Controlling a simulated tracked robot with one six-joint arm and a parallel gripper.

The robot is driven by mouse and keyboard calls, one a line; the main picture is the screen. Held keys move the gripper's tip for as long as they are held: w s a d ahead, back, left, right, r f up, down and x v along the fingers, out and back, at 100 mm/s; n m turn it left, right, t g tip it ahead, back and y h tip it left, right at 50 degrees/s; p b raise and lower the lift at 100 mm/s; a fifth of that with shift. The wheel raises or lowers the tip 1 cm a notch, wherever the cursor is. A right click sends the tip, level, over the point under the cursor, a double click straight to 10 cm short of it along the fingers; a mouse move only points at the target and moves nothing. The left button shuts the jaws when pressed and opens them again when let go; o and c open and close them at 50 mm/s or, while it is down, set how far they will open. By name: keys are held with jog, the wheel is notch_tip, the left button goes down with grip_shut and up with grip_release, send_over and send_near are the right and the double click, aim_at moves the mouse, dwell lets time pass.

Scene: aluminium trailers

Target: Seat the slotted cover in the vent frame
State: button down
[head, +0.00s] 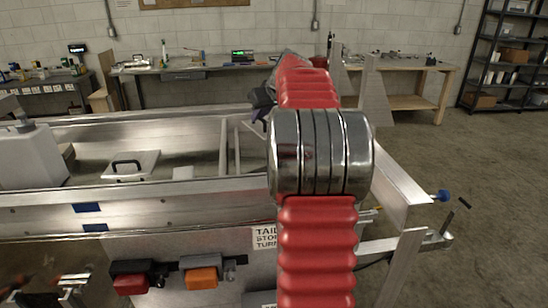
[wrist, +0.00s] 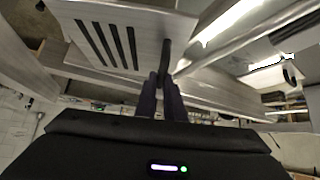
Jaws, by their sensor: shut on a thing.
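The slotted cover (wrist: 90,40) is a pale metal plate with several dark parallel slots, at the upper left of the wrist view. A dark upright grip (wrist: 166,55) shows at its right edge. My gripper (wrist: 164,78) has its two dark fingers closed together on that grip, holding the cover out ahead of the wrist. In the head view my gripper (head: 262,100) is a dark shape mostly hidden behind my red arm, and I cannot make out the cover there. I cannot clearly pick out the vent frame in either view.
An aluminium trailer with long side rails (head: 180,190) lies across the front. A pale lid with a black handle (head: 130,168) and a white container (head: 28,158) are inside it. Red and orange lamps (head: 200,278) are on its near end. Workbenches stand behind; floor is clear at right.

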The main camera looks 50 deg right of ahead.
aim_at(262, 129)
jog(key=shift+w+d, duration=0.25)
jog(key=shift+f, duration=0.1)
jog(key=shift+f, duration=3.15)
jog(key=shift+f, duration=1.75)
